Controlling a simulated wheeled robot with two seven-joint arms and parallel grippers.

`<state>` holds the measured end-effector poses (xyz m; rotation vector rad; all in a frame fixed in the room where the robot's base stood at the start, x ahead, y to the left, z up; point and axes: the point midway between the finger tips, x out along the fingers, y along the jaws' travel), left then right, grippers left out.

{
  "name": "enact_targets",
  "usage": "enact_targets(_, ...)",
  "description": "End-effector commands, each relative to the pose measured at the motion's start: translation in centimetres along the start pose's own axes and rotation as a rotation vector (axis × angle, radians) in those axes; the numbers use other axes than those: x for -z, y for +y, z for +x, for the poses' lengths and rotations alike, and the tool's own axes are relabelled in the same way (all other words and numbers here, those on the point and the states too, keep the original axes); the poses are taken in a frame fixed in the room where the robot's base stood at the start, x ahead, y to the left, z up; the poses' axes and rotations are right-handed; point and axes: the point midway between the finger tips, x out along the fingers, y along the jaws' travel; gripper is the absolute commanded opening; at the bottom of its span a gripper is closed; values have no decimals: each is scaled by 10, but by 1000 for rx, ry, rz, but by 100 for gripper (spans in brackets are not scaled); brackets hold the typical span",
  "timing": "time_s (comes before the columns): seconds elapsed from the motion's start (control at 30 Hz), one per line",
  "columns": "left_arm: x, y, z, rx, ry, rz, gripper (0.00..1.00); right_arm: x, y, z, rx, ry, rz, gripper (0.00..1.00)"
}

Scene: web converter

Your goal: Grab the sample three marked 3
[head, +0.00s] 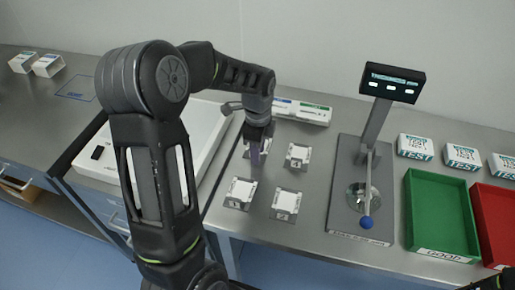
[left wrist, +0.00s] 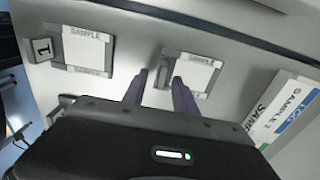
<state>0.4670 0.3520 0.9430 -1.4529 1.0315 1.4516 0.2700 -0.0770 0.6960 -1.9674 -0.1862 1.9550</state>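Sample three (head: 246,153) is a pale square plate at the back left of a group of similar plates. My left gripper (head: 256,146) hangs over it and hides part of it, including its number. In the left wrist view the plate (left wrist: 197,72) lies just beyond the fingertips, with its holder at its edge. My right gripper does not show clearly.
Plates marked 2 (head: 286,203) and 4 (head: 298,155) lie nearby. A gauge stand (head: 345,205) with a display, a green tray (head: 437,250) and a red tray (head: 490,222) stand right. Sample boxes (head: 310,115) stand behind; a white machine (head: 195,135) is left.

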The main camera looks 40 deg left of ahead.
Motion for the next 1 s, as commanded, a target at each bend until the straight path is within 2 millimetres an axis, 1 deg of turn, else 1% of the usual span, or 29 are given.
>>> enact_targets(0.03,0,0,0,0,0,0,30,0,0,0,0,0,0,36)
enact_targets(0.07,0,0,0,0,0,0,27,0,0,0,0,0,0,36)
enact_targets(0.4,0,0,0,0,0,0,0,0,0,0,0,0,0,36)
enact_targets(1.0,0,0,-1,0,0,0,0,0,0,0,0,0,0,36)
